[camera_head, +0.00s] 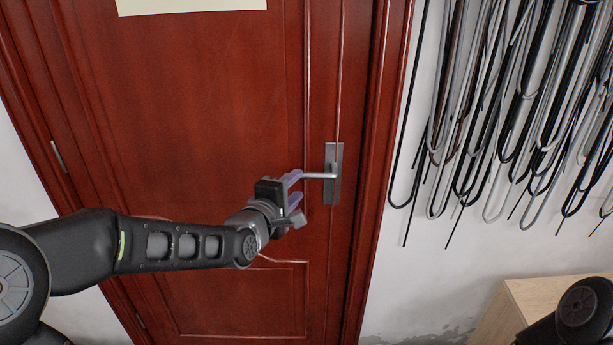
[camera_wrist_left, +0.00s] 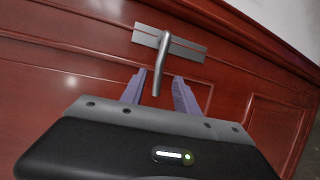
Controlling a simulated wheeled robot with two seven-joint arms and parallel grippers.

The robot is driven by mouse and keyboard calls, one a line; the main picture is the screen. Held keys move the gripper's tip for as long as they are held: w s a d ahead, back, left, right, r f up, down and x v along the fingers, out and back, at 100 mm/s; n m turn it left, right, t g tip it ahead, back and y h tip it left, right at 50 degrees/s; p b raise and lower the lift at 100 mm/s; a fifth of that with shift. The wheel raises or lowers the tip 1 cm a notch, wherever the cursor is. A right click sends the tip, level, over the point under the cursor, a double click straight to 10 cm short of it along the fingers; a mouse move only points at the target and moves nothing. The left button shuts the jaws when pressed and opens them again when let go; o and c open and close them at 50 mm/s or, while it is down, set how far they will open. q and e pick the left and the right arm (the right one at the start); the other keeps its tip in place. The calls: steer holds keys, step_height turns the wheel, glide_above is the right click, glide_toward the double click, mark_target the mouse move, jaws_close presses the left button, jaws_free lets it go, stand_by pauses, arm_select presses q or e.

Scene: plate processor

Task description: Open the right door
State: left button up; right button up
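The red-brown wooden door (camera_head: 210,110) fills the middle of the head view and looks shut in its frame. Its silver lever handle (camera_head: 318,175) sticks out to the left from a metal plate (camera_head: 334,160) near the door's right edge. My left gripper (camera_head: 296,190) is open at the free end of the lever. In the left wrist view the lever (camera_wrist_left: 159,65) points down from its plate, and its tip lies between the two purple fingers (camera_wrist_left: 158,88), with gaps on both sides. My right gripper is out of view; a dark part of me shows at the lower right.
Many hanging black and grey cables or rods (camera_head: 510,110) cover the white wall right of the door. A light wooden box or cabinet (camera_head: 500,318) stands at the lower right. Hinges (camera_head: 58,156) show on the door's left side. A pale sheet (camera_head: 190,4) is on the door's upper part.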

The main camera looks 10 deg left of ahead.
mark_target(305, 178)
arm_select(q)
steer(key=p+x, duration=0.1)
steer(key=x, duration=0.6)
steer(key=shift+w+f+p, duration=0.1)
steer(key=shift+p, duration=0.2)
steer(key=shift+c, duration=0.5)
jaws_close()
stand_by(0.6)
